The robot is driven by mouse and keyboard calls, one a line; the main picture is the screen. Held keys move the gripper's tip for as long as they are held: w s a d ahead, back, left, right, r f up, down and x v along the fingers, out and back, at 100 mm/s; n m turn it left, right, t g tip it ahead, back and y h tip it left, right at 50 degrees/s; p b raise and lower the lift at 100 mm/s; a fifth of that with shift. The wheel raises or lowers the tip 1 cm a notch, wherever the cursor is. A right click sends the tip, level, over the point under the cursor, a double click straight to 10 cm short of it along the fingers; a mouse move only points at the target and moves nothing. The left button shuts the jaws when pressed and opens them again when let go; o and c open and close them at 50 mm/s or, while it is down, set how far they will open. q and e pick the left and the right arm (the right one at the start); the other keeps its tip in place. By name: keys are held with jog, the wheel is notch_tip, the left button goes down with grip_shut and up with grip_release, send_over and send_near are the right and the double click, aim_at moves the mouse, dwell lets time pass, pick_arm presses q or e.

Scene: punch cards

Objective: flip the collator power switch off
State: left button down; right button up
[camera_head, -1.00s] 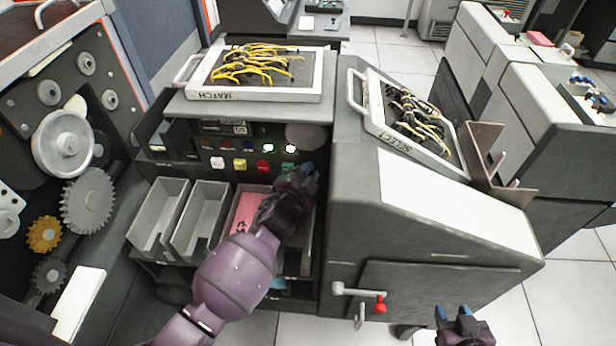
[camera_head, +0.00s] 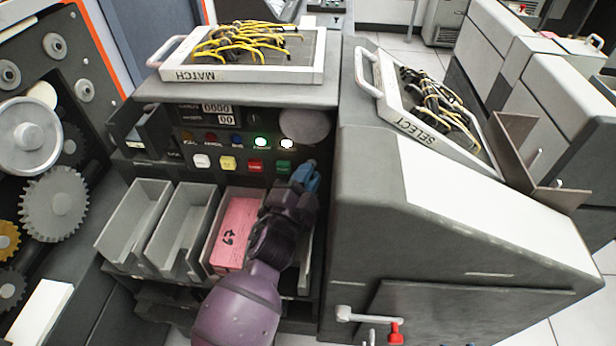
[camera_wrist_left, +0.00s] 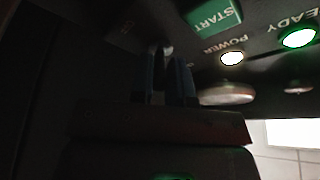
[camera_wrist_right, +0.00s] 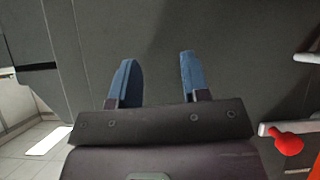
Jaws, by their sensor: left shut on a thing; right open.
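The collator's dark control panel (camera_head: 228,150) faces me. My left gripper (camera_head: 308,174) is at its right end, just right of the green START button (camera_head: 283,167). In the left wrist view, the left gripper's blue fingers (camera_wrist_left: 170,82) are close together on a small toggle, the power switch (camera_wrist_left: 166,49), whose pale tip shows between them. The fingers hide most of the switch, so I cannot tell its position. The white POWER lamp (camera_wrist_left: 232,58) and the green READY lamp (camera_wrist_left: 298,38) are lit. My right gripper (camera_wrist_right: 158,80) is open and empty before a grey cabinet face.
Grey card bins (camera_head: 182,228) sit below the panel, one with pink cards (camera_head: 236,232). The MATCH plugboard (camera_head: 250,72) lies above, the SELECT plugboard (camera_head: 425,105) to the right. A red-knobbed lever (camera_wrist_right: 288,144) is right of my right gripper.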

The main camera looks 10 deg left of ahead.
pick_arm(q)
jog(key=shift+r, duration=0.1)
pick_arm(e)
jog(key=shift+r, duration=0.1)
pick_arm(q)
jog(key=c, duration=1.2)
grip_release()
jog(key=shift+o, duration=0.2)
jog(key=shift+f, duration=0.2)
pick_arm(e)
jog(key=shift+s+f, duration=0.1)
jog(key=shift+f, duration=0.1)
